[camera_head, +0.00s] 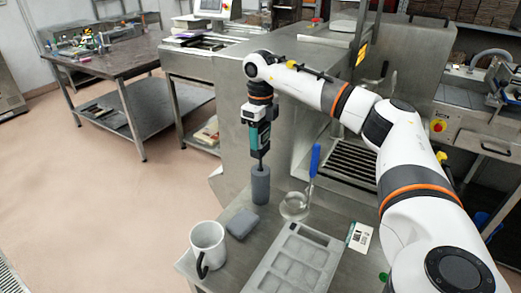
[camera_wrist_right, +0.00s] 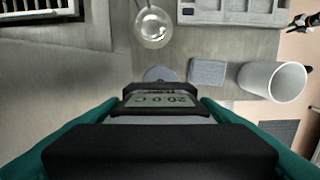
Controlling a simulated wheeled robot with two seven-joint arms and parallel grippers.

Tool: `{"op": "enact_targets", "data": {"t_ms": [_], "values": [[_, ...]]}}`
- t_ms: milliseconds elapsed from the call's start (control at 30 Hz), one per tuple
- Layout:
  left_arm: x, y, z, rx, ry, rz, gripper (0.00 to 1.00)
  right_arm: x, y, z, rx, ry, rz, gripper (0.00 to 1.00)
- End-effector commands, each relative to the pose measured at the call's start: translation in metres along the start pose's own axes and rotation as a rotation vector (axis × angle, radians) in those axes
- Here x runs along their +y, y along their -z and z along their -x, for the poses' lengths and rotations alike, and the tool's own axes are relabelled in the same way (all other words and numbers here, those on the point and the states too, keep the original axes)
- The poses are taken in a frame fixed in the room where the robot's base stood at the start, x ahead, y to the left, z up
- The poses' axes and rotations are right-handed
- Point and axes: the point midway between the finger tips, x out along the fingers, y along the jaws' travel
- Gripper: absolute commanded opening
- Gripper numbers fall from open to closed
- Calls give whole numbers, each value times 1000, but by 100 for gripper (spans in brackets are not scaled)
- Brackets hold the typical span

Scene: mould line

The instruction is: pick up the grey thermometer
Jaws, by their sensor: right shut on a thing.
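My right gripper (camera_head: 259,139) is shut on the thermometer, upright above the front bench. In the right wrist view, the thermometer (camera_wrist_right: 160,101) sits between the teal fingers of my right gripper (camera_wrist_right: 160,125), its display reading 20.0 C. In the head view, its dark thin lower part points down to the top of a grey cylinder (camera_head: 260,187). I cannot tell whether its tip is inside the cylinder or just above it. The cylinder's top also shows in the wrist view (camera_wrist_right: 160,74), partly hidden by the thermometer. My left gripper is not in view.
A white mug (camera_head: 207,246), a grey block (camera_head: 242,223), a clear round bowl (camera_head: 294,206), a blue-handled tool (camera_head: 314,160) and a mould tray (camera_head: 262,270) crowd the bench nearby. A label card (camera_head: 360,236) lies right of the tray. Open floor (camera_head: 90,210) lies left.

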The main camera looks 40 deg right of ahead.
Motion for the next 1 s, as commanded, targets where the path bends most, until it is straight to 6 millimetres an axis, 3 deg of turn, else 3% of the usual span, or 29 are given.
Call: {"op": "enact_targets", "data": {"t_ms": [367,567,800,1000], "values": [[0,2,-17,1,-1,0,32,0,1,74,5,-1,1,31],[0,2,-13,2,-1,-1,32,0,0,109,3,-2,0,31],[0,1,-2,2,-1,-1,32,0,0,126,0,-1,0,31],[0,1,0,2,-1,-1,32,0,0,124,0,0,0,31]]}}
